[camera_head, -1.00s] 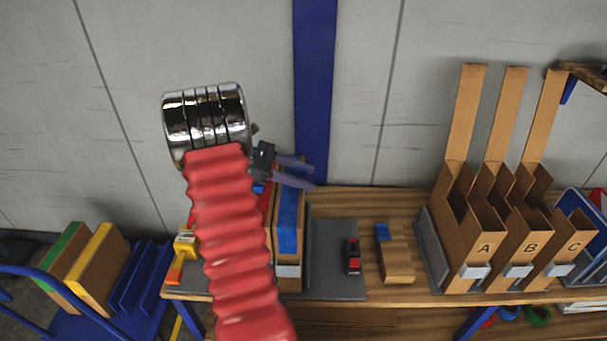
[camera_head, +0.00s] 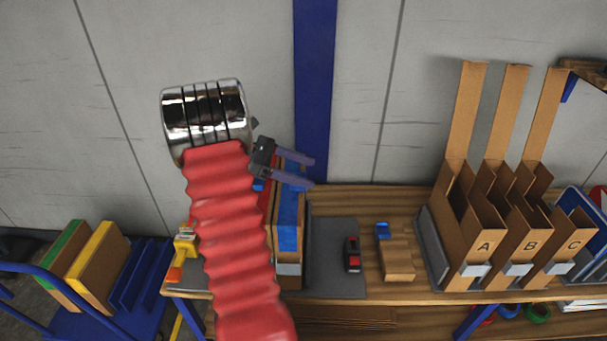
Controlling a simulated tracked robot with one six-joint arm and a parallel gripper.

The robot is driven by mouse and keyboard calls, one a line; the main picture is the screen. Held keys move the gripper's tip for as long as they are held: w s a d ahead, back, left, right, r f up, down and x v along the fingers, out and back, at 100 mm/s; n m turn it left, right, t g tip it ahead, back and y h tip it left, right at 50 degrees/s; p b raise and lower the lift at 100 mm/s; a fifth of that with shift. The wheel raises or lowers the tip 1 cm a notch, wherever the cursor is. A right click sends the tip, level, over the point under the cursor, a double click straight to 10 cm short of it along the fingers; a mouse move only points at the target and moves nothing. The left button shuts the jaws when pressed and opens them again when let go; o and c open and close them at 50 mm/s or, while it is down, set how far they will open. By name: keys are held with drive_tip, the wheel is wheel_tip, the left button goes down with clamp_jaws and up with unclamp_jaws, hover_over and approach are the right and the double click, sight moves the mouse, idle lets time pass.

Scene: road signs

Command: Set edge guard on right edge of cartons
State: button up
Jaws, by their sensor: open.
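My gripper (camera_head: 311,172) is open and empty, its two fingers pointing right above the blue-topped upright box (camera_head: 288,222). Three tall brown cartons marked A (camera_head: 484,247), B (camera_head: 531,246) and C (camera_head: 573,243) stand side by side on the right of the bench, open, with long flaps raised at the back. A grey upright plate (camera_head: 430,250) is beside carton A on its left. I cannot tell for sure which piece is the edge guard. My red arm hides part of the bench's left end.
A red and black tool (camera_head: 352,254) lies on a grey mat (camera_head: 330,285) on the bench (camera_head: 340,193). A wooden block with a blue end (camera_head: 396,262) lies right of it. A blue cart (camera_head: 95,325) holds boards at left.

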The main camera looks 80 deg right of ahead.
drive_tip(key=v, duration=1.1)
drive_tip(key=shift+w+f, duration=0.1)
drive_tip(key=shift+f, duration=0.05)
drive_tip(key=shift+w+r, duration=0.25)
drive_tip(key=shift+w, duration=0.15)
drive_tip(key=shift+w+a, duration=0.1)
drive_tip(key=shift+a, duration=0.1)
drive_tip(key=w+a+r+t, duration=0.2)
drive_tip(key=w+a+t, duration=0.1)
drive_tip(key=a, duration=0.5)
drive_tip(key=w+a+r+t+h, duration=0.1)
drive_tip(key=w+a+r+t, duration=0.2)
drive_tip(key=a, duration=0.6)
drive_tip(key=w+a+t, duration=0.4)
drive_tip(key=a, duration=0.4)
drive_tip(key=s+a+m+t+y, duration=0.1)
drive_tip(key=a+t, duration=0.3)
drive_tip(key=a, duration=0.9)
drive_tip(key=s+a+m+t+y, duration=0.1)
drive_tip(key=s+a+t+y, duration=0.1)
drive_tip(key=a, duration=1.2)
drive_tip(key=t+y, duration=0.1)
drive_tip(key=t, duration=0.1)
drive_tip(key=shift+s+m+t, duration=0.3)
drive_tip(key=shift+d, duration=0.1)
drive_tip(key=shift+c, duration=0.3)
